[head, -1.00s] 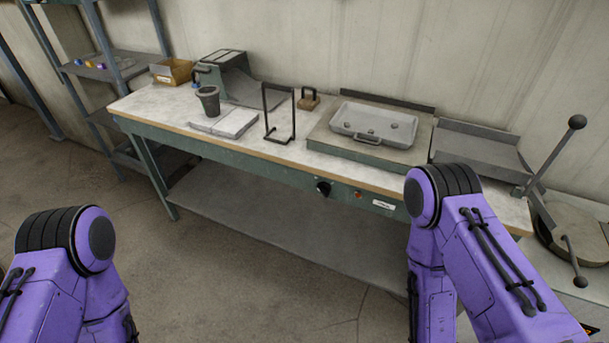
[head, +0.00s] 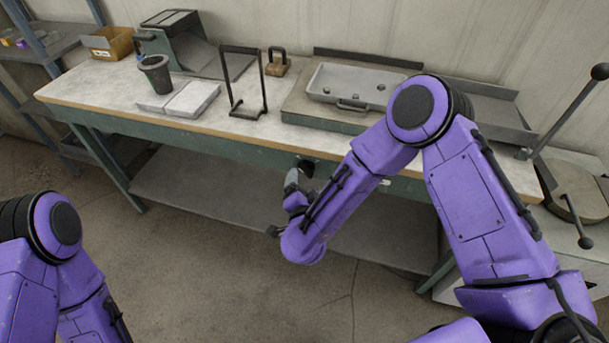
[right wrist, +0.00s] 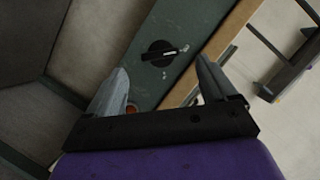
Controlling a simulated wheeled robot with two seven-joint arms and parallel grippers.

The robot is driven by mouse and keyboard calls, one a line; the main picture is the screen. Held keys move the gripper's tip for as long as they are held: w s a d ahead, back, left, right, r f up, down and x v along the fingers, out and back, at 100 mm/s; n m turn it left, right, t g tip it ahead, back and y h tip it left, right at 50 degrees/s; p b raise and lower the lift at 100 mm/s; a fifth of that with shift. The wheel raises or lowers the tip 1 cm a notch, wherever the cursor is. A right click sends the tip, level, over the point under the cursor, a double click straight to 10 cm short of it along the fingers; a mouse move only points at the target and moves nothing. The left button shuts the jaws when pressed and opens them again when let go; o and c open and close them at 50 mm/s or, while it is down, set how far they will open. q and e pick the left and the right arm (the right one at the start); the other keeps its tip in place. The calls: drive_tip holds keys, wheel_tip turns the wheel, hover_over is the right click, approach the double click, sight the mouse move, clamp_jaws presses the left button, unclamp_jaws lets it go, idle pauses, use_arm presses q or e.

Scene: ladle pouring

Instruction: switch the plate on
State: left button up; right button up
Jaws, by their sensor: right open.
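The plate (head: 305,113) is a flat slab on the bench with a grey tray on it. A black rotary knob (right wrist: 160,53) with a pale pointer line sits on the bench's green front panel, and in the head view the knob (head: 306,166) is partly hidden by my right gripper. My right gripper (head: 297,180) is in front of the panel. In the right wrist view its fingers (right wrist: 161,66) are open, with the knob showing between and beyond the tips. A small orange-red light (right wrist: 131,108) is partly covered by one finger. My left gripper is out of view.
A lower shelf (head: 205,195) lies under the panel. The floor in front is clear.

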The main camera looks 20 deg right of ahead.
sight(305, 174)
drive_tip(key=x, duration=0.4)
drive_tip(key=shift+w+d, duration=0.15)
drive_tip(key=shift+w, duration=0.25)
drive_tip(key=shift+w+d+f, duration=0.15)
drive_tip(key=shift+w+f, duration=0.1)
drive_tip(key=shift+w, duration=0.2)
drive_tip(key=c, duration=1.1)
drive_tip(key=shift+o, duration=0.2)
drive_tip(key=shift+f+m+t+y+b, duration=0.3)
drive_tip(key=shift+m+t+b, duration=0.2)
drive_tip(key=shift+m+b, duration=0.5)
drive_tip(key=shift+m+t+h+b, duration=0.45)
drive_tip(key=shift+m+t+b, duration=0.4)
drive_tip(key=shift+m+b, duration=2.15)
drive_tip(key=shift+m+t+h+b, duration=0.4)
drive_tip(key=shift+m+t+b, duration=0.5)
drive_tip(key=shift+m+b, duration=2.05)
drive_tip(key=shift+m+t+h+b, duration=0.65)
drive_tip(key=shift+m+b, duration=1)
drive_tip(key=shift+b, duration=2.7)
